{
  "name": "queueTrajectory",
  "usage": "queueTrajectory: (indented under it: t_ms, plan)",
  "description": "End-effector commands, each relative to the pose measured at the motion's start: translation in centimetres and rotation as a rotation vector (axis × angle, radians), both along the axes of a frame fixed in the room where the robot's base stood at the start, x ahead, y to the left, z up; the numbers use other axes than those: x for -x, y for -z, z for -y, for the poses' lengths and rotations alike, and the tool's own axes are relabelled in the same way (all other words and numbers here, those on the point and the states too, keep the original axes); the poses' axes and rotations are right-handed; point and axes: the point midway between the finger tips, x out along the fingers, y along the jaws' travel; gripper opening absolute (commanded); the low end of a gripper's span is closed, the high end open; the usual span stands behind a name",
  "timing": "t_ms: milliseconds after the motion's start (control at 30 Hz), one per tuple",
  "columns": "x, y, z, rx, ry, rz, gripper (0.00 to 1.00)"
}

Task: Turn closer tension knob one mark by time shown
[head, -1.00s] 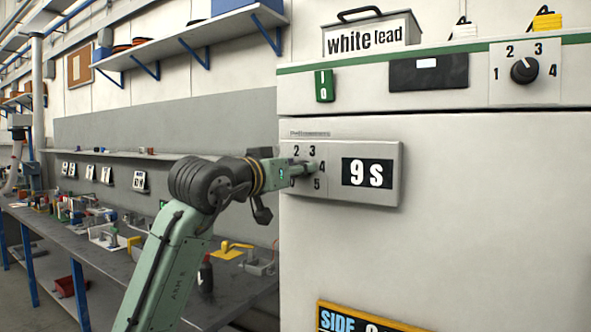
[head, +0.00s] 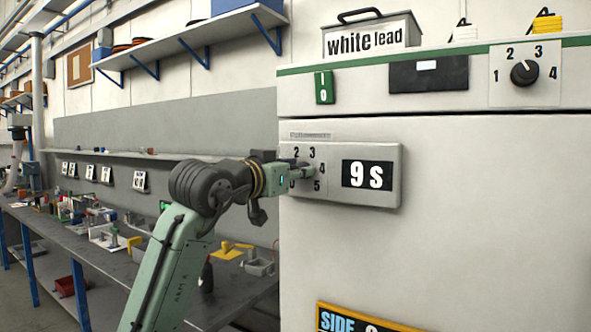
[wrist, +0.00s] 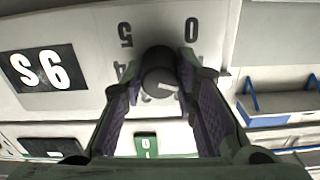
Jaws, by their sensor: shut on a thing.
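The closer tension panel (head: 338,203) is on the white cabinet, with a dial numbered 0 to 5 and a black time display (head: 367,174) reading "9 S". The display also shows upside down in the wrist view (wrist: 44,71). My gripper (head: 309,172) is at the dial, its fingers covering most of it in the head view. In the wrist view, my gripper (wrist: 160,84) has one finger on each side of the dark round knob (wrist: 157,58) and is shut on it. I cannot tell which mark the knob points to.
Above are a second knob (head: 524,71) marked 1 to 4, a green switch (head: 324,87) and a white lead box (head: 372,36) on the cabinet top. A cluttered workbench (head: 135,262) runs along the wall to the left.

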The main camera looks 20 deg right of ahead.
Motion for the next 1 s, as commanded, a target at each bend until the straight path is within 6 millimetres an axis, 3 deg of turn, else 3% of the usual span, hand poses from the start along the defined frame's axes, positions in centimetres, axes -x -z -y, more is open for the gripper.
queueTrajectory:
  t_ms: [600, 1000]
  plan:
    - [0.15, -0.04, 0.12, -0.332, 0.000, 0.427, 0.00]
    - [0.17, 0.03, 0.14, -0.452, -0.001, 0.581, 0.00]
